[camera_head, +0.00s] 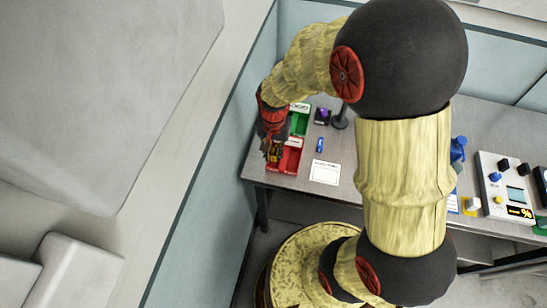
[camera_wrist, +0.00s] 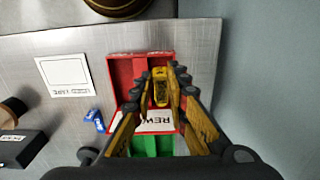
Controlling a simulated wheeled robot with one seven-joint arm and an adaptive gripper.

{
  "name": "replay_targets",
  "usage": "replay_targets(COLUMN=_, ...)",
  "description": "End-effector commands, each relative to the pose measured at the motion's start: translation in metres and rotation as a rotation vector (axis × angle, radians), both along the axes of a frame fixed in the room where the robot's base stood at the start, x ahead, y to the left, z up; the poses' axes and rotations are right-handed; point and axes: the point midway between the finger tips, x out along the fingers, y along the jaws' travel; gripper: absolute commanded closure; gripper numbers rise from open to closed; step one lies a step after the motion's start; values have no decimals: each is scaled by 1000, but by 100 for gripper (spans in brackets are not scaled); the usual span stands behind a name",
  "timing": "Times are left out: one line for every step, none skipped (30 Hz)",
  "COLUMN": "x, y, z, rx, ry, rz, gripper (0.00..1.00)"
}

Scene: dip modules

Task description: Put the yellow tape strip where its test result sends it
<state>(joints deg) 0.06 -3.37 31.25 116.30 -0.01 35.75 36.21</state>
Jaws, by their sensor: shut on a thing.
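My gripper (camera_wrist: 172,72) is shut on the yellow tape strip (camera_wrist: 160,92), which shows between its fingers in the wrist view. The strip is a small yellow piece with darker markings. In the head view my gripper (camera_head: 274,152) is over the red tray (camera_head: 291,161) at the table's left end, and covers part of it. In the wrist view the red tray (camera_wrist: 121,72) lies below the fingers; I cannot tell whether the strip touches its floor. A white label (camera_wrist: 155,122), partly hidden, begins "REW". The green tray (camera_head: 301,122) adjoins the red one; it also shows in the wrist view (camera_wrist: 145,146).
A small blue item (camera_head: 320,145) and a white card (camera_head: 325,172) lie right of the trays. A dark purple-faced block (camera_head: 322,116) stands behind. A light instrument with a screen (camera_head: 508,192) is far right. My arm hides the table's middle. A wall borders the left.

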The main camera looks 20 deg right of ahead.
Motion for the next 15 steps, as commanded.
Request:
replay_targets(x=2, y=1, z=-6, rx=0, ry=2, rz=1, gripper=98)
replay_targets(x=1, y=1, z=-11, rx=0, ry=4, rz=0, gripper=98)
replay_targets(x=0, y=1, z=-17, rx=0, ry=5, rz=0, gripper=98)
replay_targets(x=0, y=1, z=-22, rx=-1, ry=4, rz=0, gripper=98)
replay_targets(x=0, y=1, z=-27, rx=0, ry=4, rz=0, gripper=98)
replay_targets(x=1, y=1, z=-31, rx=0, ry=4, rz=0, gripper=98)
replay_targets(x=1, y=1, z=-33, rx=0, ry=3, rz=0, gripper=98)
replay_targets(x=1, y=1, z=-33, rx=0, ry=1, rz=0, gripper=98)
replay_targets(x=2, y=1, z=-33, rx=0, ry=0, rz=1, gripper=98)
replay_targets(x=2, y=0, z=-33, rx=0, ry=0, rz=1, gripper=98)
replay_targets(x=2, y=0, z=-32, rx=0, ry=0, rz=1, gripper=98)
replay_targets(x=2, y=0, z=-32, rx=0, ry=0, rz=1, gripper=98)
replay_targets(x=2, y=1, z=-32, rx=0, ry=0, rz=1, gripper=98)
replay_targets(x=1, y=0, z=-32, rx=0, ry=0, rz=1, gripper=98)
replay_targets(x=1, y=0, z=-32, rx=0, ry=0, rz=1, gripper=98)
